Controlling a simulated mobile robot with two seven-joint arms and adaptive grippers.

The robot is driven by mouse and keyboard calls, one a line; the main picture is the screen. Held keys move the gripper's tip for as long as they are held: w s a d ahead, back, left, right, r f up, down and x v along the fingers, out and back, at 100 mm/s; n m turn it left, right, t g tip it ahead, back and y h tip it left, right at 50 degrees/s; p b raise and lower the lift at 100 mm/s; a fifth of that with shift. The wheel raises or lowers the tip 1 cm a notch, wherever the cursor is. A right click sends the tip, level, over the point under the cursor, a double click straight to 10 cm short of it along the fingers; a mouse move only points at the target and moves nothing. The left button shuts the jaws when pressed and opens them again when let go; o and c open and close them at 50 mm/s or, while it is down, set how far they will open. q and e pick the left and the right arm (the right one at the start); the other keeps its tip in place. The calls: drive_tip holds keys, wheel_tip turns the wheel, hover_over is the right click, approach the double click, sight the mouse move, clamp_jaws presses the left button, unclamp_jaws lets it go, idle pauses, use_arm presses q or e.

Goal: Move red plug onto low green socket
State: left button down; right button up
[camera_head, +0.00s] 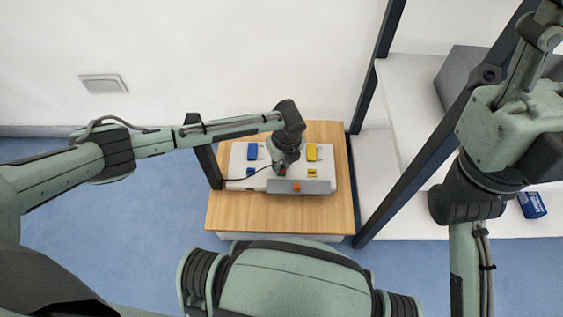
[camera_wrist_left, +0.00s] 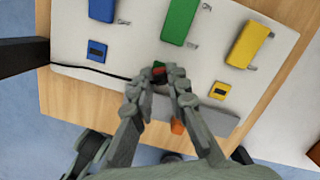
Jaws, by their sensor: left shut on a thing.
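My left gripper (camera_head: 281,169) reaches down over a white board (camera_head: 236,172) on a wooden table. In the left wrist view the gripper (camera_wrist_left: 172,72) is shut on the red plug (camera_wrist_left: 159,71), which is mostly hidden by the fingers. A little green shows right beside the plug; it seems to be the low green socket (camera_wrist_left: 158,64), mostly covered. Whether the plug touches it I cannot tell. A black cable runs left from the plug across the board. My right arm shows at the right of the head view, but its gripper is not seen.
A tall green block (camera_wrist_left: 180,20), a blue block (camera_head: 252,151) and a yellow block (camera_head: 312,152) stand along the board's back. Low blue (camera_wrist_left: 97,50) and yellow (camera_wrist_left: 219,90) sockets flank the gripper. A grey bar (camera_head: 315,187) with an orange knob (camera_head: 297,187) lies in front.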

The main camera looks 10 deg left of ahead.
use_arm(q)
drive_tip(key=c, duration=0.9)
unclamp_jaws()
